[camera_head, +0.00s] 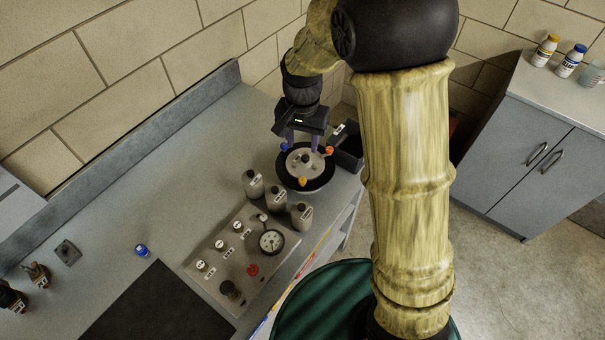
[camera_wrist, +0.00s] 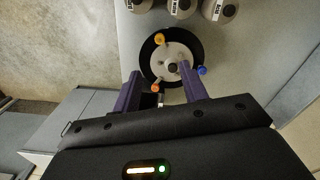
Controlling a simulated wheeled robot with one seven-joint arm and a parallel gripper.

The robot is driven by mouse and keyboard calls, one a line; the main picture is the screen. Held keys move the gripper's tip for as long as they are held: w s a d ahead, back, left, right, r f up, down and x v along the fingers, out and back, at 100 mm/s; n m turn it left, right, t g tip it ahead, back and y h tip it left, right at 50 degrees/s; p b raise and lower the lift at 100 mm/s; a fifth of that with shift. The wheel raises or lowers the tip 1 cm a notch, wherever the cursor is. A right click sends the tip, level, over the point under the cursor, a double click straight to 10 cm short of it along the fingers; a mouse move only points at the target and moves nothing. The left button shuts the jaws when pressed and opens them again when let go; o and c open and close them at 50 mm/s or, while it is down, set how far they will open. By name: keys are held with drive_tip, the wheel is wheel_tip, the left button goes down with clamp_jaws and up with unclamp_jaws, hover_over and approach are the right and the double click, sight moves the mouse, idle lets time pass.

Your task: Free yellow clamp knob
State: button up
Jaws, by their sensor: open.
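The yellow clamp knob (camera_head: 302,181) sits at the near rim of a pale round lid (camera_head: 300,168) on a black round base (camera_head: 318,184). A blue knob (camera_head: 284,147) and an orange-red knob (camera_head: 329,150) sit elsewhere on the rim. In the wrist view the yellow knob (camera_wrist: 159,38) is at the lid's upper left, beyond the fingertips. My gripper (camera_head: 304,148) is open and empty over the lid's far side; its purple fingers also show in the wrist view (camera_wrist: 160,69). Neither finger visibly touches the yellow knob.
Several grey canisters (camera_head: 277,199) stand close beside the round base. A panel with a gauge (camera_head: 271,241) and buttons lies nearer. A black open bin (camera_head: 350,157) is right of the base. The bench's left part is mostly clear, with a blue-capped item (camera_head: 141,250).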

sight(302, 179)
wheel_tip(302, 179, down, 15)
drive_tip(key=shift+r+p, duration=0.1)
drive_tip(key=shift+p, duration=1.15)
clamp_jaws()
